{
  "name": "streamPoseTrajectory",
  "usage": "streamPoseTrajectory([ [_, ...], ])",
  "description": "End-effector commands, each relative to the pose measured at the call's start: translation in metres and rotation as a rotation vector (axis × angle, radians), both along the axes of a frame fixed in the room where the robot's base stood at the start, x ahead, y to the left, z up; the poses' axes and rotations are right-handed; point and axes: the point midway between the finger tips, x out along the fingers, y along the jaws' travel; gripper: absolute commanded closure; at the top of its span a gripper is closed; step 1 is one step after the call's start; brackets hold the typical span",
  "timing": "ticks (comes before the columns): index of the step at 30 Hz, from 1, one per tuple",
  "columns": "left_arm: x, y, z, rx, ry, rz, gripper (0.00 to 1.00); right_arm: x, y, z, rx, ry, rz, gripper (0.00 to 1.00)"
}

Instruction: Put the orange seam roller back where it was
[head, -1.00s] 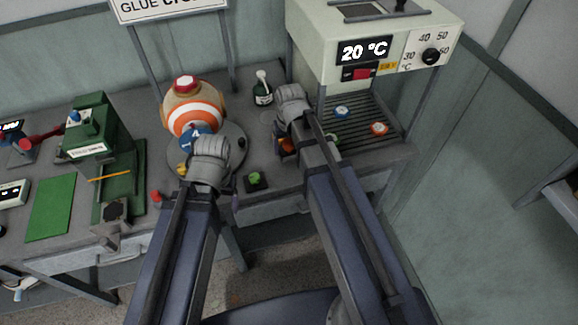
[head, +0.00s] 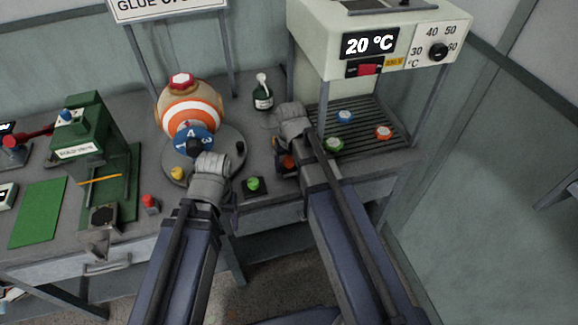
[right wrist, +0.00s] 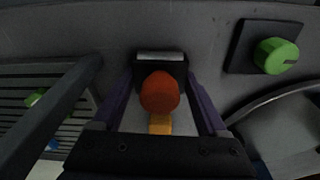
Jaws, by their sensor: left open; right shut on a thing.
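The orange seam roller (right wrist: 160,92) shows in the right wrist view between the purple fingers of my right gripper (right wrist: 165,108), which is shut on it. A dark block with a pale top strip (right wrist: 160,58) lies right beyond the roller; I cannot tell whether they touch. In the head view the roller's orange (head: 288,161) shows beside my right gripper (head: 283,150), low over the table left of the grey rack. My left gripper (head: 226,192) is open, in front of the round turntable; its fingers are mostly hidden by its wrist.
A striped ball (head: 190,118) sits on the turntable (head: 238,163). A green knob (head: 253,184) is between my arms, near the table edge. A dark bottle (head: 263,95) stands behind. The heater (head: 345,70) stands over a slatted rack (head: 370,117) with several coloured discs. A green press (head: 95,140) stands left.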

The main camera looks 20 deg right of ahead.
Motion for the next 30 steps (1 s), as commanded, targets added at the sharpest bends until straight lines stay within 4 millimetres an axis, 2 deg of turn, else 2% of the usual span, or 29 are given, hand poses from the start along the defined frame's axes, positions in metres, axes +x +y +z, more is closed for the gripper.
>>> streamPoseTrajectory([
  [5, 0.0, 0.0, -0.005, 0.0, 0.0, 0.0, 0.25, 0.0, 0.0, -0.005, 0.0, 0.0, 0.0, 1.0],
  [6, 0.0, 0.0, -0.003, 0.0, 0.0, 0.0, 0.25, 0.0, 0.0, -0.003, 0.0, 0.0, 0.0, 0.21],
  [11, 0.0, 0.0, -0.003, 0.0, 0.0, 0.0, 0.25, 0.0, 0.0, -0.003, 0.0, 0.0, 0.0, 0.03],
  [12, 0.0, 0.0, -0.003, 0.0, 0.0, 0.0, 0.25, 0.0, 0.0, -0.003, 0.0, 0.0, 0.0, 0.0],
  [23, 0.0, 0.0, 0.001, 0.0, 0.0, 0.0, 0.25, 0.0, 0.0, 0.001, 0.0, 0.0, 0.0, 0.0],
  [30, 0.0, 0.0, 0.02, 0.0, 0.0, 0.0, 0.25, -0.002, 0.0, 0.02, 0.0, 0.0, 0.0, 0.0],
])
